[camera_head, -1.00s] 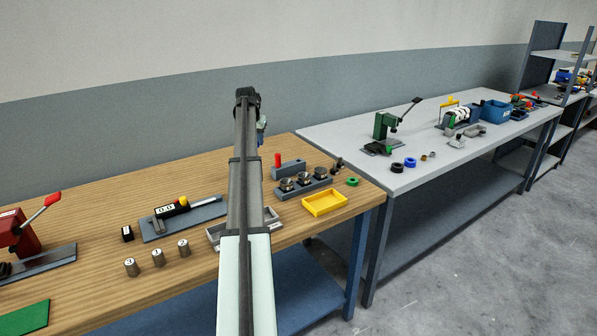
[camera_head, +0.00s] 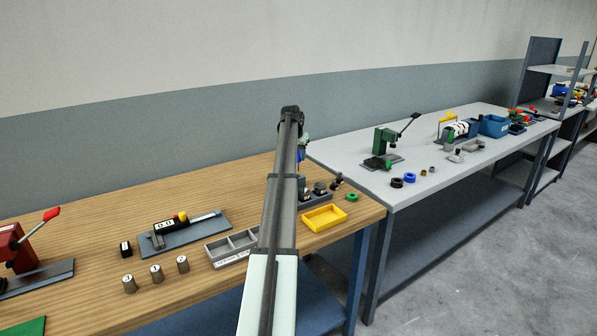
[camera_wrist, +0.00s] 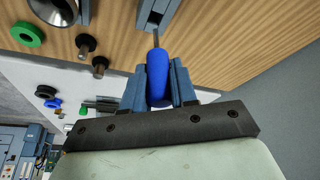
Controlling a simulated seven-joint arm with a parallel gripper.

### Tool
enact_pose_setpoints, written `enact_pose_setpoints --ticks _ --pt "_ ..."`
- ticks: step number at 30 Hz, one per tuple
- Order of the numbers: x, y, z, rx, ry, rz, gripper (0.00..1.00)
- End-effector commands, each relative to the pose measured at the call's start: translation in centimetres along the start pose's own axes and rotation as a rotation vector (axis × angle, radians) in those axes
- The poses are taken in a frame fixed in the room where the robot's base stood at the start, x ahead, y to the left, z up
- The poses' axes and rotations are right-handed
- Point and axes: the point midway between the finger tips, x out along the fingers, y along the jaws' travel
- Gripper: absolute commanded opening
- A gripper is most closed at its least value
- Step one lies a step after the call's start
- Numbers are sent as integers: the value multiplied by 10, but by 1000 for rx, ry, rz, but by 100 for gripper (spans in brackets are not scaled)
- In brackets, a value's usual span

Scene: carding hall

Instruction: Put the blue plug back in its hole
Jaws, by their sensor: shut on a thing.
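The blue plug (camera_wrist: 157,75) is held between the two blue fingers of my gripper (camera_wrist: 160,88) in the wrist view. Its thin metal pin points away from my gripper toward a grey block (camera_wrist: 143,10) on the wooden bench. The block has a dark square opening, and the pin's end shows close to it. I cannot tell whether the pin's end is inside the opening or above it. In the head view my gripper (camera_head: 301,150) is over the right back part of the wooden bench, and my arm hides most of the block.
A green ring (camera_wrist: 27,34), dark pegs (camera_wrist: 86,43) and a metal cup (camera_wrist: 58,8) are near the block. A yellow tray (camera_head: 324,218) and grey divided tray (camera_head: 233,247) lie in front. The grey bench (camera_head: 430,185) stands to the right.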

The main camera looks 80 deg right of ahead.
Motion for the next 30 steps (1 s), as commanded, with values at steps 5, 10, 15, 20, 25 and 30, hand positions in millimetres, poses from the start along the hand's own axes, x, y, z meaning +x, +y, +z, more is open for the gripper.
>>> enact_pose_setpoints --ticks 5,10,15,20,25,30 --pt "21 0 9 0 0 0 0" --pt "33 0 14 0 -1 0 0" --pt "52 0 21 0 0 0 0" --pt "57 0 23 0 0 0 0" --pt "57 0 22 -1 0 0 0" --pt "61 0 24 -1 0 0 0"
